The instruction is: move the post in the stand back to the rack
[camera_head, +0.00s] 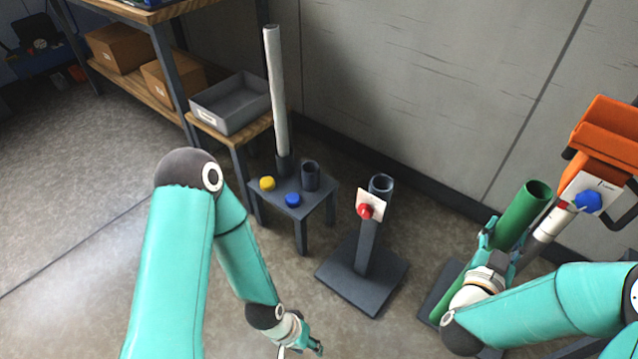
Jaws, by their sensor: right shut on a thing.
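A green post (522,215) with an open top leans to the upper right. My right gripper (497,243) is shut on it. The post's lower part is mostly hidden by my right gripper and arm. A dark stand (366,250) on a square base is in the middle, with an open tube top, a white plate and a red knob (365,211). A small dark rack (325,187) stands left of it. It holds a white post (277,95) upright in one socket, and another socket (310,175) looks empty. My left gripper (300,345) is low at the bottom edge, away from these things.
A yellow knob (267,183) and a blue knob (292,200) lie on the rack top. A grey bin (230,102) and a shelf with boxes (120,47) are behind left. An orange object (605,135) with a blue knob (587,201) is at right. Floor at left is clear.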

